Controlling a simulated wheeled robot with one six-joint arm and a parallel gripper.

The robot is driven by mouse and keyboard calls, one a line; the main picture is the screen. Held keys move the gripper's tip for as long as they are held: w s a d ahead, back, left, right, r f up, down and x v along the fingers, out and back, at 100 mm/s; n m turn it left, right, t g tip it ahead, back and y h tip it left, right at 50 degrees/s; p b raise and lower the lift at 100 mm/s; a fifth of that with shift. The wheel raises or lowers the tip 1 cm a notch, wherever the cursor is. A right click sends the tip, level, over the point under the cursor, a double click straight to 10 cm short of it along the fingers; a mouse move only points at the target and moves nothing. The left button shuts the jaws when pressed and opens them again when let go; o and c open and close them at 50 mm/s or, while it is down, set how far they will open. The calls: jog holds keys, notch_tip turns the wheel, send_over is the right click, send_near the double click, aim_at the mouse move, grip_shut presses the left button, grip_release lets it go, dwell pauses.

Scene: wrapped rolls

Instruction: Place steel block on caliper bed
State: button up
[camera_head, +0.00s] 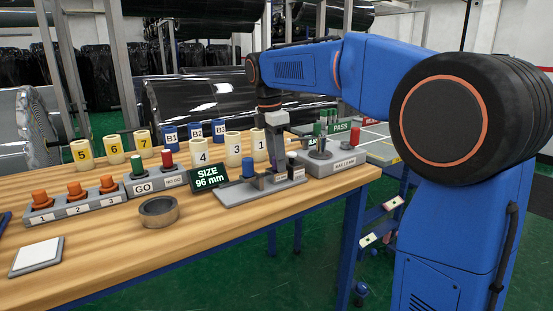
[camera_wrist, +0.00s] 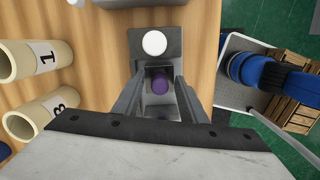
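My gripper (camera_head: 272,172) points down over a low grey fixture (camera_head: 232,197) beside the size display; I take this fixture to be the caliper bed. In the wrist view my two fingers (camera_wrist: 160,90) stand apart, with a gap on each side of a small purple round piece (camera_wrist: 160,83). Grey metal shows around the purple piece, but I cannot tell whether it is the steel block. A dark plate with a white disc (camera_wrist: 154,43) lies just beyond the fingertips.
The size display (camera_head: 207,176) reads 96 mm. A grey ring (camera_head: 158,210) and a pale square pad (camera_head: 37,256) lie on the bench. A gauge stand (camera_head: 320,160) is on the right.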

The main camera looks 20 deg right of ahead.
aim_at(272, 170)
jog(key=shift+r, duration=0.1)
notch_tip(272, 170, up, 12)
jog(key=a, duration=0.1)
jog(key=s+d+f+m+t+y, duration=0.1)
jog(key=s+d+f+m, duration=0.2)
jog(key=s+f+m, duration=0.35)
jog(key=s+d+f+m+t, duration=0.1)
jog(key=s+d+f+m, duration=0.25)
jog(key=s, duration=0.65)
jog(key=s+d+f+m+t, duration=0.1)
jog(key=s+f+m+t, duration=0.1)
jog(key=s+f+m, duration=0.7)
jog(key=s+f, duration=0.8)
jog(key=f, duration=0.3)
jog(key=shift+d+f+t, duration=0.25)
jog(key=shift+t, duration=0.05)
